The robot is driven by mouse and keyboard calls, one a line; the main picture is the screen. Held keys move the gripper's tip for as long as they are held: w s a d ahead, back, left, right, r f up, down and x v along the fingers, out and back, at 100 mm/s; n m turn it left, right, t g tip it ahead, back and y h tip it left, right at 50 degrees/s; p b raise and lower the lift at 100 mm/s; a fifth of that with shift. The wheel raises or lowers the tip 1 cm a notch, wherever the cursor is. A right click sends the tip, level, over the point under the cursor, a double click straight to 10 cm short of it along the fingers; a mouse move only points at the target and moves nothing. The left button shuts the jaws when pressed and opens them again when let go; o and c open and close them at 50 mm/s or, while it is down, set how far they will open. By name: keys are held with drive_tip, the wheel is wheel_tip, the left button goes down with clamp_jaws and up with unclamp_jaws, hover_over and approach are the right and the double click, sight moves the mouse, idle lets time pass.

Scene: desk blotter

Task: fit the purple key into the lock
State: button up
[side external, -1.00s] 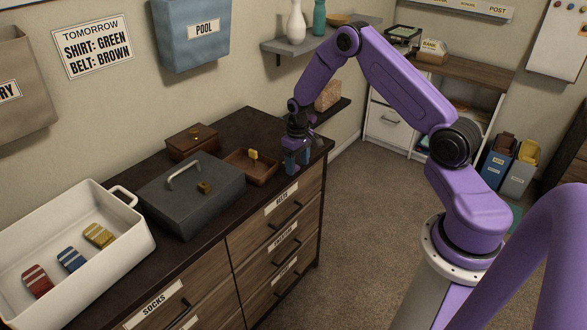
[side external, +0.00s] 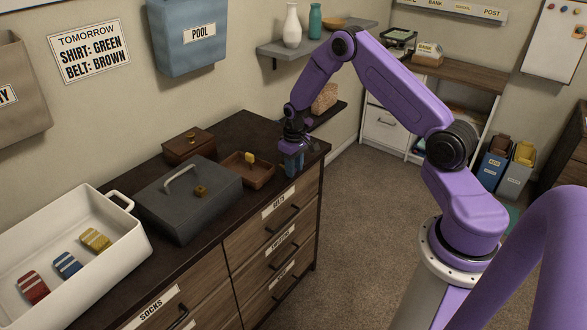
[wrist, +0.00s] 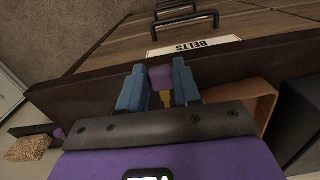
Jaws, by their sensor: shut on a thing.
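My gripper (wrist: 160,90) has blue fingers shut on a purple block with a brass-coloured part, which looks like the purple key (wrist: 161,76). In the side view my gripper (side external: 292,164) points down at the right end of the dark dresser top; the key is not clear there.
A brown open tray (side external: 262,181) holding a yellow-headed thing (side external: 250,157) stands just left of my gripper. A white bin (side external: 130,245) with striped pieces is at the far left. A low shelf (side external: 333,114) is behind my gripper. The dresser's front edge is close by.

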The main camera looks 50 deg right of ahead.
drive_tip(key=shift+r, duration=0.45)
drive_tip(key=s+a+r, duration=0.4)
drive_tip(key=s+r, duration=0.8)
drive_tip(key=s, duration=0.1)
drive_tip(key=w+a+m+g+y, duration=0.5)
drive_tip(key=w+a+m+y, duration=0.45)
drive_tip(key=a, duration=0.45)
drive_tip(key=w+a+r+m+t+y, duration=0.2)
drive_tip(key=w+a+r+m+y, duration=0.1)
drive_tip(key=w, duration=0.3)
drive_tip(key=w+a+r+m+t+y, duration=0.1)
drive_tip(key=w+a+r+m+y, duration=0.2)
drive_tip(key=w+a+m+y, duration=0.1)
drive_tip(key=shift+w+a+r+t+y, duration=0.4)
drive_tip(key=shift+w+a+y, duration=0.4)
drive_tip(key=shift+w, duration=0.35)
drive_tip(key=shift+f, duration=0.1)
